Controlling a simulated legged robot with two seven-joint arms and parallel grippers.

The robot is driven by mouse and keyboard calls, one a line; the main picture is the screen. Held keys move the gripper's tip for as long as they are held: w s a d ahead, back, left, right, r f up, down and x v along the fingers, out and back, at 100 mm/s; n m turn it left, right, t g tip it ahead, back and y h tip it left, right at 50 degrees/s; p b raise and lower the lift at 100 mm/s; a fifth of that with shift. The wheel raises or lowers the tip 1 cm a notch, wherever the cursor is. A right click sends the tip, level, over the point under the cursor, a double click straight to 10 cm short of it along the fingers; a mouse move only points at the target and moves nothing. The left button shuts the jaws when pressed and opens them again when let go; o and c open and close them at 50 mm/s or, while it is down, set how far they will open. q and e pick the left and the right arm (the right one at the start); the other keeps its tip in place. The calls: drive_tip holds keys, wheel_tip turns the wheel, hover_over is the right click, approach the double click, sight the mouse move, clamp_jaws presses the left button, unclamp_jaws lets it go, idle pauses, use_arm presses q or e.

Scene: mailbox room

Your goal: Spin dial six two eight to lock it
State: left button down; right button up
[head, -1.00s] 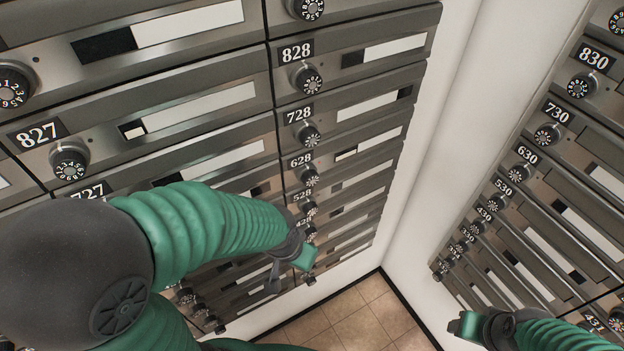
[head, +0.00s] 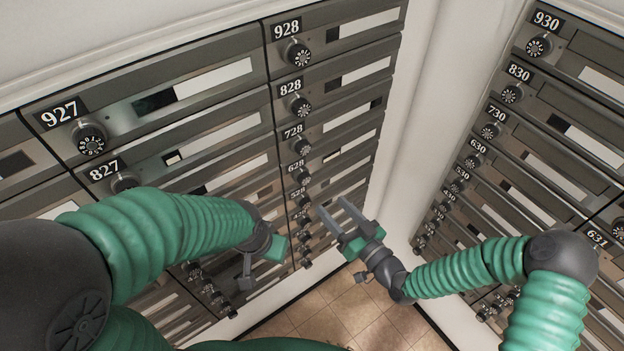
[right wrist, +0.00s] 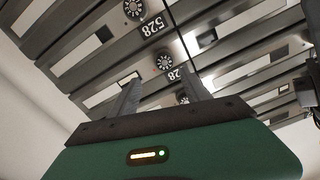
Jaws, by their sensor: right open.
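The 628 dial (head: 301,177) is a small round black-and-silver knob under its 628 label (head: 296,166), in the narrow column of mailboxes in the head view. My right gripper (head: 333,206) is open and empty. In the head view its fingers point up and left, below and right of the 628 dial, apart from it in the picture.
Similar dials sit close above and below, including the 728 dial (head: 301,147) and 528 dial (head: 303,201). A second mailbox bank (head: 560,130) stands at right. A bare white wall corner (head: 425,120) and tiled floor (head: 330,310) lie between.

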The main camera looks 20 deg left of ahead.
sight(307, 182)
drive_tip(key=p+x, duration=0.1)
drive_tip(key=x, duration=0.2)
drive_tip(key=p+x, duration=0.1)
drive_tip(key=x, duration=0.2)
drive_tip(key=s+p+x, duration=0.1)
drive_tip(key=x, duration=0.2)
drive_tip(key=shift+a+r, duration=0.25)
drive_tip(key=shift+a, duration=0.2)
drive_tip(key=shift+w+a+f, duration=0.15)
drive_tip(key=shift+w+a, duration=0.05)
drive_tip(key=shift+w, duration=0.3)
drive_tip(key=shift+d, duration=0.2)
drive_tip(key=shift+c, duration=0.3)
drive_tip(key=shift+d, duration=0.1)
drive_tip(key=c, duration=0.5)
drive_tip(key=shift+s, duration=0.2)
clamp_jaws()
